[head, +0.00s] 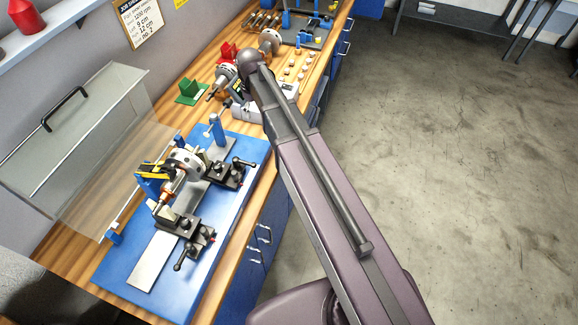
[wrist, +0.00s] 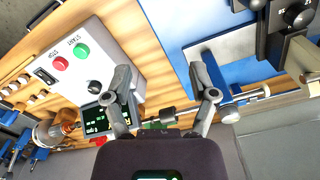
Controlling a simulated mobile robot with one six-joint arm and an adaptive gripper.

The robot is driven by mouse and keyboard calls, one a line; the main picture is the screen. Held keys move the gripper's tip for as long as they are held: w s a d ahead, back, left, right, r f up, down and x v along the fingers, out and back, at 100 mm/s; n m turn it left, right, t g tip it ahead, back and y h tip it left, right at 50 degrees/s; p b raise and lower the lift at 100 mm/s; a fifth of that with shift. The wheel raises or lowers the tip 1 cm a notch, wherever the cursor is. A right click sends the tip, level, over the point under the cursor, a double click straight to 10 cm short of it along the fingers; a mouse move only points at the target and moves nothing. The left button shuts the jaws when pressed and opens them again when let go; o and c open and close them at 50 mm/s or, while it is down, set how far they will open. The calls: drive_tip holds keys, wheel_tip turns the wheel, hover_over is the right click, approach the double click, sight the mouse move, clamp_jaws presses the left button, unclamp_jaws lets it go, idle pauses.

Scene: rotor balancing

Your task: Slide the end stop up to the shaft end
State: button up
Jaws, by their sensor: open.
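The end stop appears to be a blue post (head: 217,130) at the far end of the blue balancing stand (head: 135,240), with a rod through its top. In the wrist view the post (wrist: 218,75) is just right of my gripper (wrist: 160,80). Nothing shows between my fingertips. My right finger overlaps the post in the picture; contact cannot be told. The rotor (head: 184,163) rests on black supports; its far shaft end is unclear.
A white control box (head: 248,113) with start and stop buttons stands close to my gripper; it also shows in the wrist view (wrist: 85,60). A clear cover (head: 95,120) with a handle stands tilted along the left. Green (head: 192,92) and red (head: 228,52) blocks lie behind.

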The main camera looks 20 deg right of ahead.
drive_tip(key=s+d+f+m+b, duration=0.2)
drive_tip(key=s+d+f+b, duration=0.1)
drive_tip(key=s+f+b, duration=0.3)
drive_tip(key=s+d+f+m+b, duration=0.3)
drive_tip(key=s+d+f+b, duration=0.1)
drive_tip(key=s, duration=0.5)
wheel_tip(320, 180, down, 2)
drive_tip(key=shift+d+f+m+b, duration=0.15)
drive_tip(key=shift+d+m+b, duration=0.15)
drive_tip(key=shift+b, duration=0.55)
wheel_tip(320, 180, up, 22)
drive_tip(key=n+p, duration=1)
drive_tip(key=p, duration=1.2)
hover_over(227, 100)
drive_tip(key=shift+f, duration=0.1)
wheel_tip(227, 100, down, 14)
drive_tip(key=b, duration=1.3)
drive_tip(key=shift+r+b, duration=0.25)
drive_tip(key=shift+b, duration=0.1)
